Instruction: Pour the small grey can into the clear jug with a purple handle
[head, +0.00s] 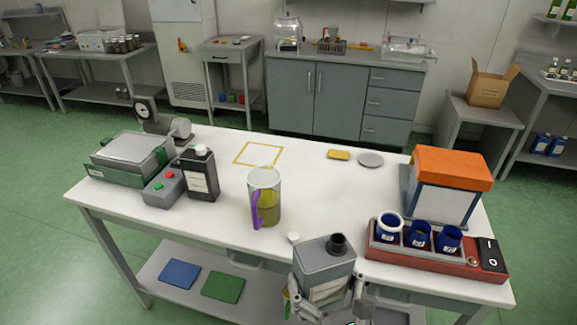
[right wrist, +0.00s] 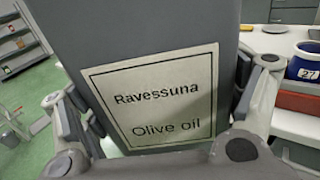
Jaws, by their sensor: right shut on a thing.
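The small grey can (head: 322,262) is at the table's front edge, held in my right gripper (head: 330,300). It stands roughly upright, with its dark neck on top. In the right wrist view the grey can (right wrist: 155,30) fills the space between the fingers, and its label reads "Ravessuna Olive oil". The clear jug (head: 265,190) stands upright on the table, behind and left of the can and apart from it. Its purple handle (head: 256,209) faces front left, and yellow-green liquid shows inside. My left gripper is not in view.
A small white cap (head: 293,238) lies between jug and can. A dark bottle (head: 199,174) and a button box (head: 163,187) stand left of the jug. A red rack (head: 400,258) with blue cups is right of the can. A yellow outlined square (head: 240,161) behind the jug is empty.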

